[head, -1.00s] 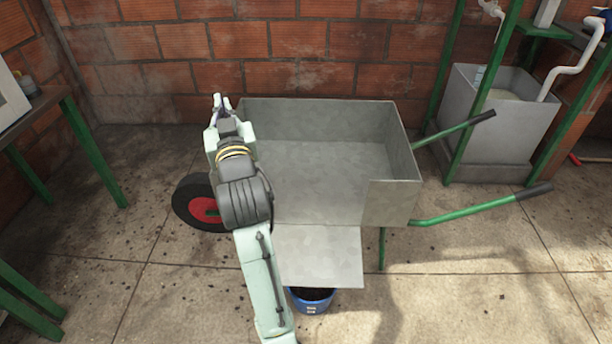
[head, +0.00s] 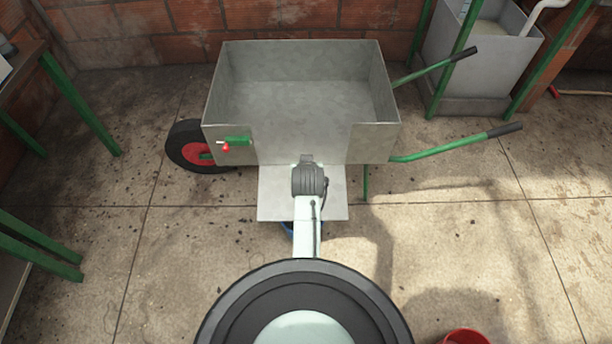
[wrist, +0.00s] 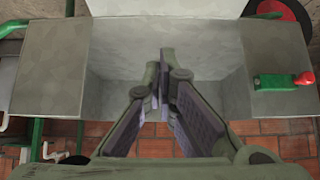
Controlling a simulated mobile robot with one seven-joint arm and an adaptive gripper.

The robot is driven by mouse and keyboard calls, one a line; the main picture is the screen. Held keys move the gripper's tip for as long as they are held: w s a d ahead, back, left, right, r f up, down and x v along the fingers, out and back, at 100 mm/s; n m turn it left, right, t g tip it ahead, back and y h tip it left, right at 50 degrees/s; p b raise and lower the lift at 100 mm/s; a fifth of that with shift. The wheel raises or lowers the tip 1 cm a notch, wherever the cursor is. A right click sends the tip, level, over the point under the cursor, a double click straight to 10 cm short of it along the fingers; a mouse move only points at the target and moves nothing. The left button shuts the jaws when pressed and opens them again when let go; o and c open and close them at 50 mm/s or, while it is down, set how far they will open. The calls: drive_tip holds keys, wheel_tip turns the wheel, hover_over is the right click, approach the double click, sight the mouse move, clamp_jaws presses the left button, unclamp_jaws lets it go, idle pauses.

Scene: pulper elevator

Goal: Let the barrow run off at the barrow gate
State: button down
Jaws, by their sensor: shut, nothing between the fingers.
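The grey metal barrow (head: 362,140) stands by the brick wall, and its tray looks bare. Its gate flap (head: 332,203) is folded down at the near side, leaving a gap in that wall; it also shows in the wrist view (wrist: 165,8). A green latch with a red knob (head: 237,141) is on the near wall left of the gap; in the wrist view the latch (wrist: 272,82) is at right. My gripper (wrist: 163,55) is shut and empty at the gate opening, clear of the latch. In the head view my arm hides its fingers.
A blue bucket (head: 287,229) is mostly hidden below the flap. The wheel (head: 190,148) is at left; green handles (head: 445,146) reach right. A grey tank (head: 475,50) stands back right, green-legged tables (head: 80,105) at left. A red bucket (head: 466,337) is at the bottom edge.

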drive_tip(key=f, duration=0.3)
drive_tip(key=f+p, duration=0.1)
drive_tip(key=f, duration=0.1)
drive_tip(key=shift+s+f, duration=0.1)
drive_tip(key=shift+s, duration=0.15)
drive_tip(key=shift+f, duration=0.1)
drive_tip(key=shift+t, duration=0.8)
drive_tip(key=s+f+b, duration=0.1)
drive_tip(key=f+b, duration=0.1)
drive_tip(key=f, duration=0.1)
drive_tip(key=s+f+b, duration=0.2)
drive_tip(key=f, duration=0.1)
drive_tip(key=s+f+b, duration=0.1)
drive_tip(key=f, duration=0.2)
drive_tip(key=shift+s+b, duration=0.4)
drive_tip(key=shift+s+f+b, duration=0.2)
drive_tip(key=shift+f+b, duration=0.3)
drive_tip(key=shift+f, duration=0.75)
drive_tip(key=shift+r, duration=0.15)
